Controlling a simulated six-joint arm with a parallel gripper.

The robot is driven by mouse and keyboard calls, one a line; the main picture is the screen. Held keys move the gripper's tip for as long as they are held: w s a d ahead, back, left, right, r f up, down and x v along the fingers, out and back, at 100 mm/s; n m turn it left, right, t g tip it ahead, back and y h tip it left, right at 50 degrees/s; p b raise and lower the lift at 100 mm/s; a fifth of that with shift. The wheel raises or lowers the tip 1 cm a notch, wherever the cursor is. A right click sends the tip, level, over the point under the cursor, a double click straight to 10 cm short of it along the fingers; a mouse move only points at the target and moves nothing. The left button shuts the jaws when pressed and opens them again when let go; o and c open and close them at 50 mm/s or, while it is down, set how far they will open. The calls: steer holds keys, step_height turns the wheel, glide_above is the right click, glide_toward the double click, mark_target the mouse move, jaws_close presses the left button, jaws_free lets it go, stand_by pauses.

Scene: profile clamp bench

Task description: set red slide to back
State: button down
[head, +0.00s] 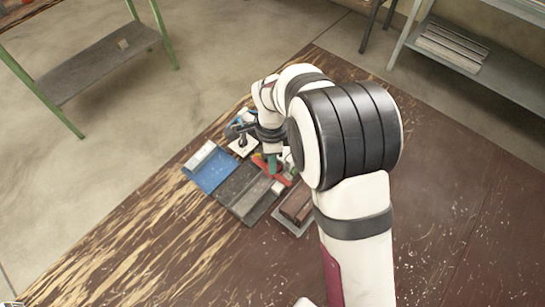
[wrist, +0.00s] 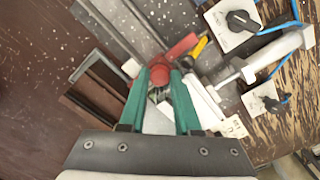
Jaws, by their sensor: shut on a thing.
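The red slide (wrist: 181,47) shows in the wrist view on a grey metal profile (wrist: 118,18). A round red knob (wrist: 159,74) sits at its near end, between the green fingertips of my gripper (wrist: 161,80). The gripper is shut on this knob. In the head view the red slide (head: 284,181) shows only in part beside my gripper (head: 273,163), and my arm hides much of the area around it. A small yellow part (wrist: 199,46) lies against the red slide.
A blue tray (head: 212,172) stands left of the grey profile. A brown block (head: 297,203) in a grey frame lies to its right. In the wrist view, two white plates with black knobs (wrist: 243,20) (wrist: 272,103), blue cables and a pale handle (wrist: 272,53) are close on the right.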

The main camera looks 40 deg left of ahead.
steer(key=s, duration=1.2)
steer(key=c, duration=0.6)
jaws_free()
step_height(320, 180, up, 16)
steer(key=shift+f, duration=0.1)
